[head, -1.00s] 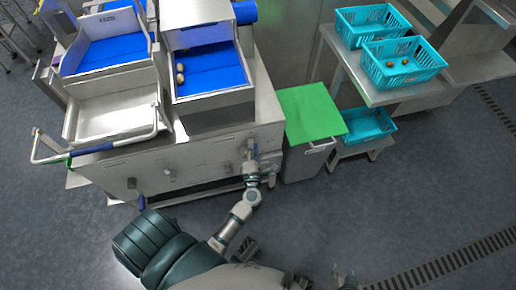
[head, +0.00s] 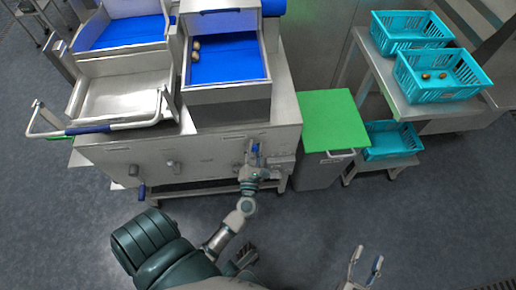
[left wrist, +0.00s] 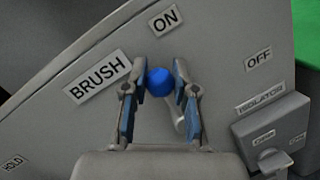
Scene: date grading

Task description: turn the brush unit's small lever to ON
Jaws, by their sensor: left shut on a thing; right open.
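The brush unit's lever has a blue knob (left wrist: 159,82) on a pale stem, seen in the left wrist view. The knob sits between the fingers of my left gripper (left wrist: 160,95), which is shut on it. The stem runs down from the knob, and its lower end is partly hidden. The knob lies below the ON label (left wrist: 165,19) and beside the BRUSH label (left wrist: 98,77). The OFF label (left wrist: 258,57) is further right. In the head view, my left gripper (head: 254,150) is at the machine's front panel. My right gripper (head: 367,258) is open and empty above the floor.
An isolator box (left wrist: 271,131) sits right of the lever. A green-topped cabinet (head: 329,115) stands beside the machine (head: 205,150). Teal crates (head: 440,85) stand on a steel table to the right. A tray with a bar handle (head: 125,125) juts out at left. The floor in front is clear.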

